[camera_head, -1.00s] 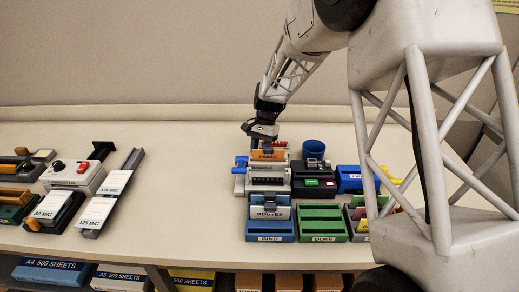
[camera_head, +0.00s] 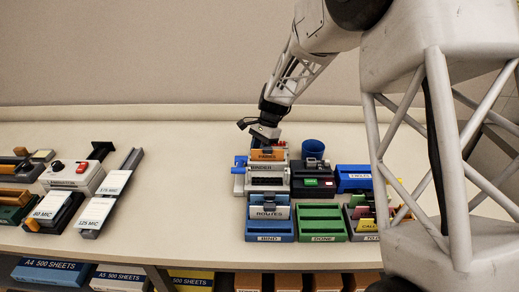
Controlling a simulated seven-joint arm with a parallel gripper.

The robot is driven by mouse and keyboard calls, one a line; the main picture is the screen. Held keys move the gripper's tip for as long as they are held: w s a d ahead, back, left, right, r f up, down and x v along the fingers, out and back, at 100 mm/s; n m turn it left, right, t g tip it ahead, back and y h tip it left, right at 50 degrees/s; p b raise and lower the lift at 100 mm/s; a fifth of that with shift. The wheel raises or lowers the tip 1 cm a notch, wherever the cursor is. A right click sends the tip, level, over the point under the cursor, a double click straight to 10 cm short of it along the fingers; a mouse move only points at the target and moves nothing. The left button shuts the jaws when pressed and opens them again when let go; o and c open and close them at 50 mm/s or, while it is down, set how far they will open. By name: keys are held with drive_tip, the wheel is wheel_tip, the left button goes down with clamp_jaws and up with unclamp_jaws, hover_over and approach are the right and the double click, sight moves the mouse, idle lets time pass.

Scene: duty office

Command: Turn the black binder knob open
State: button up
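The binder (camera_head: 268,182), a pale grey machine with a dark slot across its front and a blue part (camera_head: 240,161) at its left, stands on the bench at centre. An orange divider labelled PARKS (camera_head: 267,155) shows at its back. My gripper (camera_head: 262,136) is dark and small in view, just above and behind the binder's back edge. Its fingertips are not clear, so I cannot tell whether it is open or shut, or whether it touches anything. I cannot make out the black binder knob; it may be hidden by my gripper or the machine.
A black device with a green display (camera_head: 313,184) stands close at the binder's right, with a blue cup (camera_head: 313,149) behind. The BIND tray (camera_head: 269,231) and DONE tray (camera_head: 321,225) stand in front. The laminator (camera_head: 75,174) is far left. Bench between is clear.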

drive_tip(key=o, duration=0.6)
drive_tip(key=shift+r, duration=0.1)
drive_tip(key=v, duration=0.7)
drive_tip(key=shift+w+d+r, duration=0.15)
drive_tip(key=shift+r, duration=0.1)
drive_tip(key=shift+r, duration=0.1)
